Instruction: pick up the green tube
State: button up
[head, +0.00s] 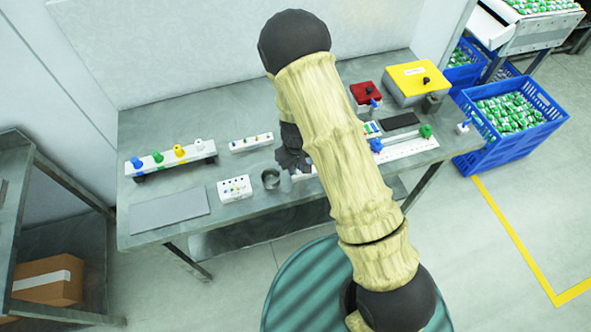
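No green tube can be made out for certain. A small green piece (157,157) stands in a white rack (190,154) at the left of the table, between blue and yellow ones. Another green piece (425,131) stands at the right end of a white strip (408,150). A small white block (235,183) with several coloured dots sits left of a dark cup; what it holds is too small to tell. My dark gripper (293,161) is over the middle of the table, just right of the cup, partly covered by my arm. Its fingers are too unclear to read.
The grey table (190,228) also holds the dark cup (271,179), a grey mat (168,212), a small white rack (251,143), a red box (366,92) and a yellow box (416,78). A blue crate (500,147) stands right of the table. My arm hides the table's middle.

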jog(key=shift+c, duration=0.2)
grip_shut()
jog(key=shift+r, duration=0.15)
notch_tip(320, 180, up, 10)
jog(key=shift+f+b, duration=0.1)
jog(key=shift+b, duration=0.8)
